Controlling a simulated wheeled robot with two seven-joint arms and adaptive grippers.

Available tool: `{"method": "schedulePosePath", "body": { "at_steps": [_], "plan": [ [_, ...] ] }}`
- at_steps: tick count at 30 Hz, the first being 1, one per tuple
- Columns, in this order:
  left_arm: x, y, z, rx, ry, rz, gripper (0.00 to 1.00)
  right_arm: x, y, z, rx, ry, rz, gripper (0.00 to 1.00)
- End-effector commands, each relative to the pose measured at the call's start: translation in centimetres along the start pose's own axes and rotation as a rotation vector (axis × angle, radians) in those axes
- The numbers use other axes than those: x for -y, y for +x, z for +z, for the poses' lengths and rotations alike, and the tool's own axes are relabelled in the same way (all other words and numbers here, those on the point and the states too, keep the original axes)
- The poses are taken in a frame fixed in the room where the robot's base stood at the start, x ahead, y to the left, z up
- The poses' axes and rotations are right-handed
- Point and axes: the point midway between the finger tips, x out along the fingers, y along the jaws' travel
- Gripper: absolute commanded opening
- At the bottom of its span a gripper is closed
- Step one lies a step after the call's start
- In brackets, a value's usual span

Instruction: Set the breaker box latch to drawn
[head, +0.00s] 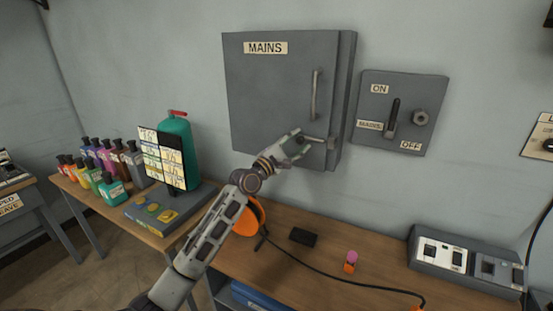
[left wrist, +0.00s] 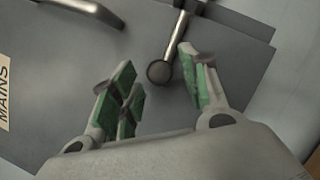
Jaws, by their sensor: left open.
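The grey breaker box (head: 270,85), labelled MAINS, hangs on the wall with its door closed. Its latch (head: 321,140) is a short metal bar low on the door near the right edge, below a vertical handle (head: 316,94). In the left wrist view the latch (left wrist: 173,50) ends in a round knob (left wrist: 160,73). My left gripper (head: 302,142) is at the knob end of the latch. In the left wrist view its green-padded fingers (left wrist: 160,68) are open, one on each side of the knob, with gaps visible. My right gripper is not in view.
A lever switch panel (head: 372,118) marked ON and OFF is right of the box. The bench (head: 320,280) below carries a black block (head: 303,237), a small pink and orange piece (head: 350,262), a cable and a grey control unit (head: 466,262). Bottles stand at left.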

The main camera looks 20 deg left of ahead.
Motion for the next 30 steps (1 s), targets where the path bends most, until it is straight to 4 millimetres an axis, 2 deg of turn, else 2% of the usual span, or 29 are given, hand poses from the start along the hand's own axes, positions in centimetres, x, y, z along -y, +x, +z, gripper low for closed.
{"method": "schedulePosePath", "body": {
  "at_steps": [30],
  "plan": [
    [0.1, -8.5, -0.2, -0.003, 0.0, -0.004, 0.45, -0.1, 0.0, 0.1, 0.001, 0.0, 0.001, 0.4]
  ]
}}
